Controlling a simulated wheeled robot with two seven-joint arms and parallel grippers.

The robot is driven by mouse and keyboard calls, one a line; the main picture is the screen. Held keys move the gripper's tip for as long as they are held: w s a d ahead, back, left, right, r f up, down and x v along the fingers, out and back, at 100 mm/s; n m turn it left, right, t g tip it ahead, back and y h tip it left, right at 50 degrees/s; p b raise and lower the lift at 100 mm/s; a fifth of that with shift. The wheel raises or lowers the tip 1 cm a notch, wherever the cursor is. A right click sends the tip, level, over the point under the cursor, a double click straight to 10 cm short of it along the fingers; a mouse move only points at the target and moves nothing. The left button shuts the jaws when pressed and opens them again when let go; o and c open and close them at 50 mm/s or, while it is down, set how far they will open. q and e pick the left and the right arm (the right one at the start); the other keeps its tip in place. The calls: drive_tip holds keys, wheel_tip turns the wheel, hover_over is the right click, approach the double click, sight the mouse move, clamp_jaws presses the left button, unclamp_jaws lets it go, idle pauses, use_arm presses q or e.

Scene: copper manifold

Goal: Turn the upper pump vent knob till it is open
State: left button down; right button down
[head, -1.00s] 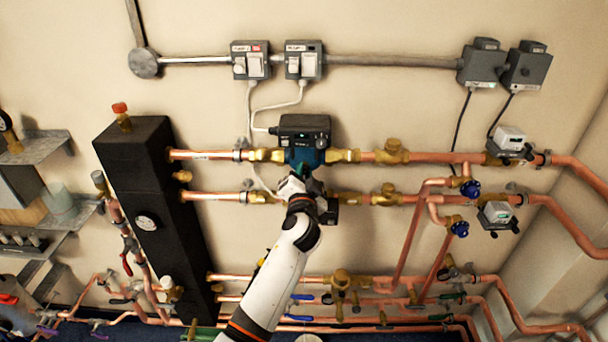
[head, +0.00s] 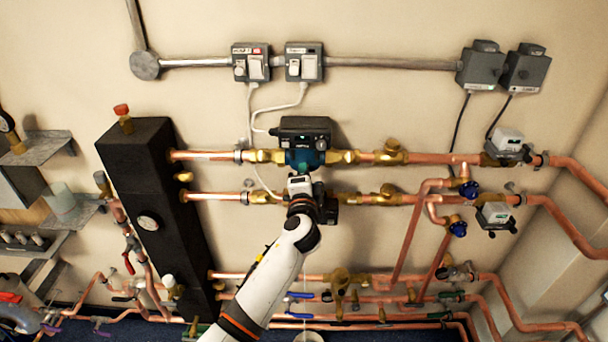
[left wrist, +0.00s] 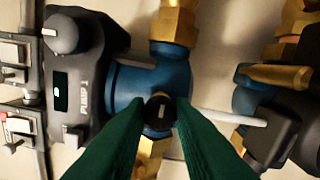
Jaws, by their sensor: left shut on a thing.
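The upper pump (head: 305,160) sits on the upper copper pipe, with a blue body and a dark control box. In the left wrist view its blue body (left wrist: 180,85) and dark box with a green-lit display (left wrist: 60,90) show turned sideways. The vent knob (left wrist: 158,112) is a small black round knob with a pale mark on its face, at the front of the blue body. My left gripper (left wrist: 160,106) has its green fingertips on both sides of the knob and is shut on it. In the head view my left gripper (head: 302,176) hides the knob.
The lower pump (left wrist: 272,115) lies close beside, partly behind my left wrist in the head view. Switch boxes (head: 250,62) are on the wall above. A black vertical header (head: 150,200) stands left. Copper pipes and valves (head: 340,290) run below.

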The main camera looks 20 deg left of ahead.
use_arm(q)
drive_tip(key=shift+r, duration=0.2)
drive_tip(key=c, duration=1.5)
unclamp_jaws()
drive_tip(key=shift+c, duration=0.2)
drive_tip(key=shift+o, duration=1.4)
drive_tip(key=shift+a+f, duration=0.1)
drive_tip(key=shift+w+f, duration=0.1)
drive_tip(key=b+v, duration=0.2)
drive_tip(key=v, duration=1)
drive_tip(key=shift+b, duration=0.35)
